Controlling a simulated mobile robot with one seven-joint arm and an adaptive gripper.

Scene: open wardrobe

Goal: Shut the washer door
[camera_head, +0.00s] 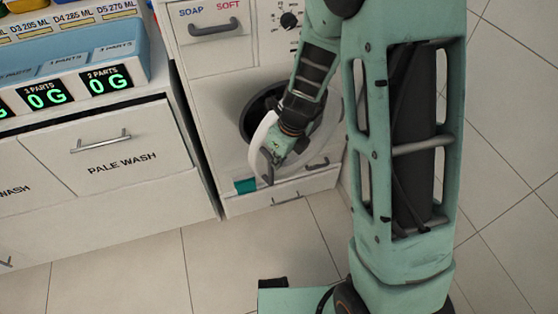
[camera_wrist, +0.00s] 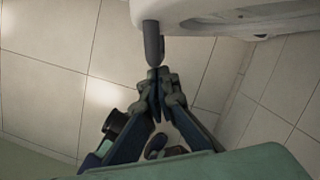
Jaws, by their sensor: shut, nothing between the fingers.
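The white washer (camera_head: 215,88) stands at the centre of the head view, with its dark round opening (camera_head: 250,118) partly showing. Its white curved door (camera_head: 262,132) stands away from the opening, so the door is open. A dark grey handle (camera_head: 267,167) is on the door's edge; it also shows in the wrist view (camera_wrist: 152,42). My gripper (camera_wrist: 157,77) is shut and empty, its tips close to the handle's lower end. I cannot tell whether they touch. In the head view, my gripper (camera_head: 274,156) is at the door, and my arm hides the opening's right side.
A white cabinet with a PALE WASH drawer (camera_head: 108,150) stands left of the washer, with a blue unit with green displays (camera_head: 75,78) on top. A SOAP/SOFT drawer (camera_head: 215,45) is above the opening.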

